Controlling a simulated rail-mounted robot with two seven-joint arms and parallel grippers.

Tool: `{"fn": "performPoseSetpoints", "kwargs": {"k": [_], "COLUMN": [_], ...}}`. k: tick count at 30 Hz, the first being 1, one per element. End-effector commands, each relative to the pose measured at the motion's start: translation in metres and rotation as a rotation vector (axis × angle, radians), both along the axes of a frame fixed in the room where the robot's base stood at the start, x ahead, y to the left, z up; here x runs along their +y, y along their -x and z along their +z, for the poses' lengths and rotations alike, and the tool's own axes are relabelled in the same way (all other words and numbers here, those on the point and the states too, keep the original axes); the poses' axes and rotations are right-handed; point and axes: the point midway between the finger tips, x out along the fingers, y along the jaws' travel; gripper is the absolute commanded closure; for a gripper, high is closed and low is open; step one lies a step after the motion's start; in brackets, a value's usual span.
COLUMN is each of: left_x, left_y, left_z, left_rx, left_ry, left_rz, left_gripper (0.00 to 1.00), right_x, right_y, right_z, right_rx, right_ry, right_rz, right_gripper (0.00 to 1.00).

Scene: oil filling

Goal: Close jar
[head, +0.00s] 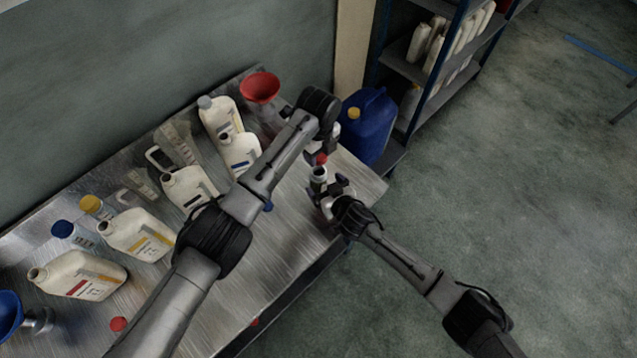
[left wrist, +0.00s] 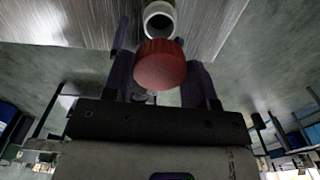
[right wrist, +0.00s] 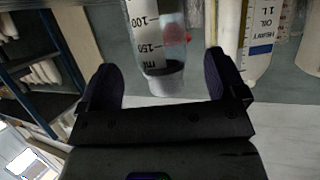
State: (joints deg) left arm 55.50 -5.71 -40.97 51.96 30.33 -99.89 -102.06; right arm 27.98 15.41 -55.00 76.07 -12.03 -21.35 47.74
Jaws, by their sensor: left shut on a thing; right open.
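A red cap (left wrist: 160,66) is held between the fingers of my left gripper (head: 323,152). It also shows in the head view (head: 321,159), just above the jar's neck. The jar (head: 319,176) stands near the table's right end. In the right wrist view the clear jar (right wrist: 150,35) has ml marks and a pale end. My right gripper (right wrist: 165,88) is open, with the jar's pale end between its fingers and gaps on both sides.
Several white oil bottles (head: 187,188) stand along the table (head: 290,225). A red funnel (head: 260,87) is at the back. A blue canister (head: 367,125) is beyond the table's right end, near a shelf (head: 405,65). Another red cap (head: 118,324) lies at the front left.

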Motion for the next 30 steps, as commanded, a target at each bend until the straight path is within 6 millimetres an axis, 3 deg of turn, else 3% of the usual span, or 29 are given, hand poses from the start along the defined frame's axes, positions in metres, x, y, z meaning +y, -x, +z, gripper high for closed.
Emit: {"fn": "performPoseSetpoints", "kwargs": {"k": [10,26,30], "left_x": [0.0,0.0,0.0], "left_y": [0.0,0.0,0.0], "left_z": [0.0,0.0,0.0], "left_rx": [0.0,0.0,0.0], "left_ry": [0.0,0.0,0.0], "left_rz": [0.0,0.0,0.0], "left_gripper": [0.7,0.7,0.7], "right_x": [0.015,0.018,0.018], "right_y": [-0.026,-0.032,-0.032], "right_z": [-0.012,-0.015,-0.015], "right_rx": [-0.001,0.0,0.0], "right_ry": [0.0,0.0,0.0], "right_rz": [0.0,0.001,0.001], "right_gripper": [0.1,0.1,0.21]}}
